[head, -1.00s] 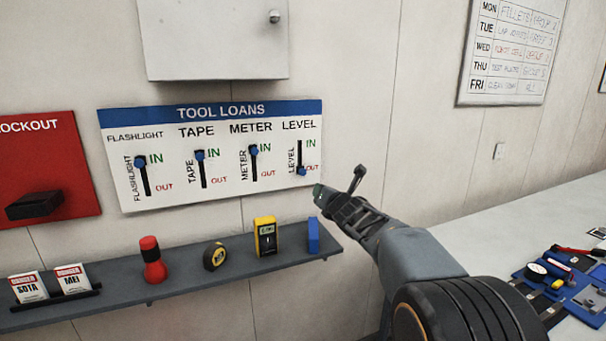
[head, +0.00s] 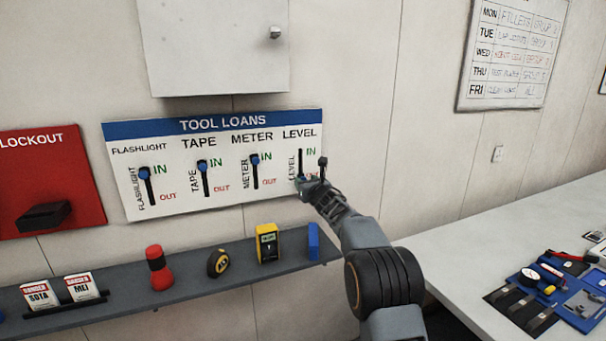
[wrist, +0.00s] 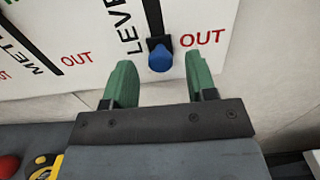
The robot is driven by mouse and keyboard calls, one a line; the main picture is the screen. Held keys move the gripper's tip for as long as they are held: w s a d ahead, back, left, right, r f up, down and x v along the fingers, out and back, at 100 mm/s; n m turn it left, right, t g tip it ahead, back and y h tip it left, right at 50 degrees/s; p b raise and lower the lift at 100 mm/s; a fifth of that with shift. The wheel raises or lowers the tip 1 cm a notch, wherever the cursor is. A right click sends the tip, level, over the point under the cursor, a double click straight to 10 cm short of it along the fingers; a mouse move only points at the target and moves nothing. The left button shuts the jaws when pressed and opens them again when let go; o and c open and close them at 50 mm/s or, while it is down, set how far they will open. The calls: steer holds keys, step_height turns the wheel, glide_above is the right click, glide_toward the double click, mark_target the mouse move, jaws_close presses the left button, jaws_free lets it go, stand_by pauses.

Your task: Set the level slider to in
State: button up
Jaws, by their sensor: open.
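The tool loans board (head: 225,203) hangs on the wall. Its level slider has a blue knob (wrist: 161,58), which the wrist view shows at the bottom of its black slot, beside the red OUT label. In the head view my gripper hides most of this knob. My gripper (wrist: 160,80) is open, its two green fingers on either side of and just short of the knob, with nothing between them. It also shows in the head view (head: 310,188) at the board's lower right. The green IN label (head: 311,152) is by the slot's top.
The flashlight, tape and meter sliders (head: 255,160) have their knobs at the top, by IN. A shelf (head: 190,278) below holds a red flashlight (head: 158,268), a tape measure, a yellow meter (head: 267,243) and a blue level (head: 313,241). A grey cabinet (head: 215,50) hangs above.

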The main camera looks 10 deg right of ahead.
steer(key=shift+w+a+p, duration=0.15)
steer(key=shift+w+p, duration=0.25)
steer(key=shift+w, duration=0.3)
steer(key=shift+w+a+p, duration=0.15)
steer(key=shift+w+p, duration=0.25)
steer(key=shift+w, duration=0.3)
steer(key=shift+c, duration=0.2)
jaws_close()
